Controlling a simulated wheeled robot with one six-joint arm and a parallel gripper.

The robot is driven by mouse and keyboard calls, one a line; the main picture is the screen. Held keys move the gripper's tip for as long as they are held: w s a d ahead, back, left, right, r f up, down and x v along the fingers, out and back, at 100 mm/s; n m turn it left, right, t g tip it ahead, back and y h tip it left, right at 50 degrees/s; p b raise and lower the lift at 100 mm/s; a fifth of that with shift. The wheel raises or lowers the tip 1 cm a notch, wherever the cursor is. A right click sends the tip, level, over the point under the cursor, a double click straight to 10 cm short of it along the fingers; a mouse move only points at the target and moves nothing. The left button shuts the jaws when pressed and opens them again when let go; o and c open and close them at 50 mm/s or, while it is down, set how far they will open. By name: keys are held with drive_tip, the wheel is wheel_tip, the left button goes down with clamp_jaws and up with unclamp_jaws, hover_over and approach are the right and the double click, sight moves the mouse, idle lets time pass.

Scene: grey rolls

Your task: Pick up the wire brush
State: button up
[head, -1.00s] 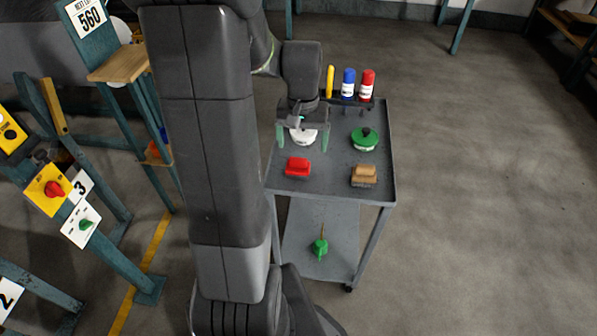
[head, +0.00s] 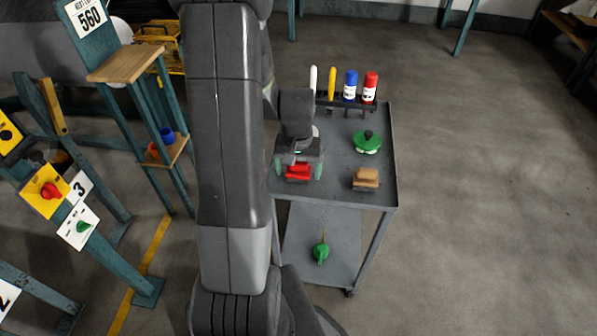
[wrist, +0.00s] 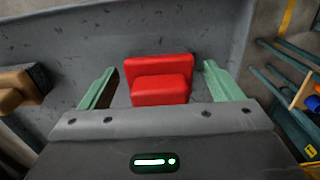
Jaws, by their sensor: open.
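A brown block-shaped item (head: 366,178) with a dark lower part, which looks like the wire brush, lies at the near right of the cart's top. It also shows at the left edge of the wrist view (wrist: 18,88). A red stepped block (head: 298,172) lies at the near left of the top. My gripper (head: 298,168) is open above the red block. In the wrist view the red block (wrist: 160,82) sits between the two green fingers, with gaps on both sides. I cannot tell how high the fingertips are above the top.
The grey cart (head: 385,150) also carries a green round item (head: 367,143) and a rack with a white, a yellow, a blue (head: 350,88) and a red container. A green tool (head: 321,252) lies on the lower shelf. Teal stands (head: 165,120) are to the left; floor at right is clear.

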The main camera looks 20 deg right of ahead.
drive_tip(key=c, duration=1.1)
wheel_tip(320, 180, up, 10)
drive_tip(key=shift+r+p, duration=0.1)
drive_tip(key=shift+p, duration=0.35)
drive_tip(key=shift+o, duration=1.2)
drive_tip(key=shift+c, duration=0.5)
